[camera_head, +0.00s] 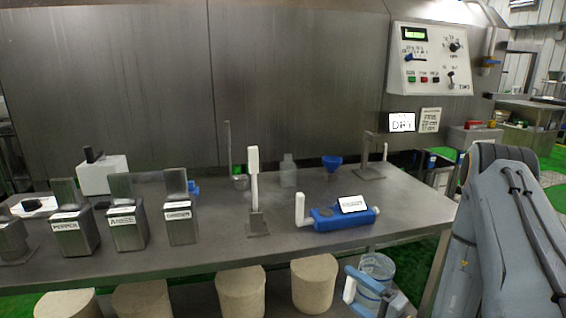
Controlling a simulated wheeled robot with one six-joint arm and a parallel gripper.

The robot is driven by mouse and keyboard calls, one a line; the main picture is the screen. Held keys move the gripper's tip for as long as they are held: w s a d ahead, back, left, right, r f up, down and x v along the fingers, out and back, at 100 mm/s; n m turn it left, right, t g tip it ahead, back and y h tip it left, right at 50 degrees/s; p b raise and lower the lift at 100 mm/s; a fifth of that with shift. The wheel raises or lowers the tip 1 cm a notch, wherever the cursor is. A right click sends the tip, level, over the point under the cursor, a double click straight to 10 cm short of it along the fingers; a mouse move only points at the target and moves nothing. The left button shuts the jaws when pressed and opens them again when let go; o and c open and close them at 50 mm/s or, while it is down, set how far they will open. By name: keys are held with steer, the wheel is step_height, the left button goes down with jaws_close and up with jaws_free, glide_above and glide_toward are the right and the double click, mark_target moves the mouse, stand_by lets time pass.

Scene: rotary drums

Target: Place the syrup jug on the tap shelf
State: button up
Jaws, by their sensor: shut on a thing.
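A clear, bluish jug (378,265), which appears to be the syrup jug, is at the bottom right, below and in front of the table's front edge. My gripper (369,288), blue and white, is shut on it. The jug looks roughly upright, with its open rim up; its lower part is partly hidden by my gripper. My arm comes in from the right. I cannot pick out the tap shelf for sure; a small metal stand (370,170) is at the table's back right.
The steel table (330,262) bears labelled metal canisters (127,225) at left, a white upright lever (254,180) and a blue device (340,217) near the front. A clear bottle (288,170) and blue funnel (331,162) stand behind. Several pale drums (315,284) are below.

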steer(key=shift+s+d+f+m+t+h, duration=0.15)
steer(key=shift+m+t+h, duration=0.25)
steer(key=shift+h, duration=0.4)
steer(key=shift+s+d+f+m+t+h, duration=0.15)
steer(key=shift+m+t+h, duration=0.25)
steer(key=shift+h, duration=0.4)
steer(key=shift+d+r, duration=0.1)
